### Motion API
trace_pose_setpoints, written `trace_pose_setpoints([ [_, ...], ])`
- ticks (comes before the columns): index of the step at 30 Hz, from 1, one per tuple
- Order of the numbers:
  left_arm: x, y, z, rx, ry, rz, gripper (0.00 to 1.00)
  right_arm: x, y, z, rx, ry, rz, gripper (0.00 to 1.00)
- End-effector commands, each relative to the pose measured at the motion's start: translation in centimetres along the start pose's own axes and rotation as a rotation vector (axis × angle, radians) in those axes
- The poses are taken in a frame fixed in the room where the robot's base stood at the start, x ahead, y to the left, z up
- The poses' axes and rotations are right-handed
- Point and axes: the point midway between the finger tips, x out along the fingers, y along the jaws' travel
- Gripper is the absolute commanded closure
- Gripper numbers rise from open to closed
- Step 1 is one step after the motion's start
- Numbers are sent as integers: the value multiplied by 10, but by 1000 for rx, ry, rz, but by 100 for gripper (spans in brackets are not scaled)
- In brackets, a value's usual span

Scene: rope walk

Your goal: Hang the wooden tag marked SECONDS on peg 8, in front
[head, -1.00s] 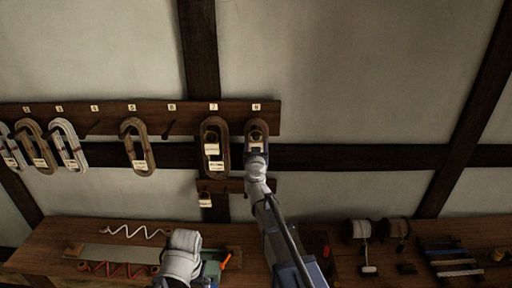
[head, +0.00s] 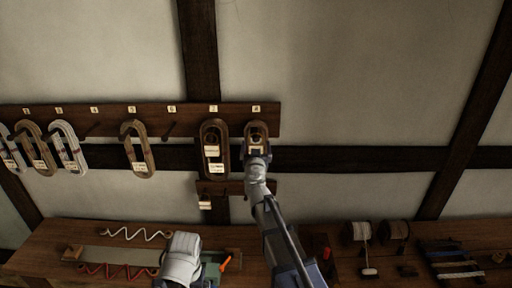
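The row of numbered pegs runs along a dark wooden rail (head: 140,118) on the wall. Peg 8 is at its right end, under a number plate (head: 256,109). A brown rope coil (head: 256,128) hangs there. My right gripper (head: 257,153) is in front of the coil's lower part and hides some of it. A small pale patch (head: 257,147) shows between the fingers; I cannot tell whether it is the SECONDS tag, nor whether the fingers grip it. No lettering is readable. On my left arm, only a pale link shows low in the picture; its gripper is not visible.
A brown coil (head: 204,137) with two pale tags hangs close by on peg 7. A small lower rail (head: 236,187) holds another pale tag (head: 205,203). The workbench (head: 60,238) below carries spools (head: 395,230) and tools. The wall right of peg 8 is clear.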

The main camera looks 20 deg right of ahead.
Motion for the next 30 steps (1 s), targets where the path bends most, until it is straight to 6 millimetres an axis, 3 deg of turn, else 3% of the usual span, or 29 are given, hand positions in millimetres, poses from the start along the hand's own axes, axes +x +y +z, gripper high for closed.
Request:
trace_pose_setpoints([
  [11, 0, 0, 0, 0, 0, 0, 0, -6, 0, 0, 0, 0, 0, 0],
  [24, 0, 0, 0, 0, 0, 0, 0, -70, 1, 0, 0, 0, -1, 0],
  [30, 0, 0, 0, 0, 0, 0, 0, -79, 0, 0, 0, 0, 0, 0],
])
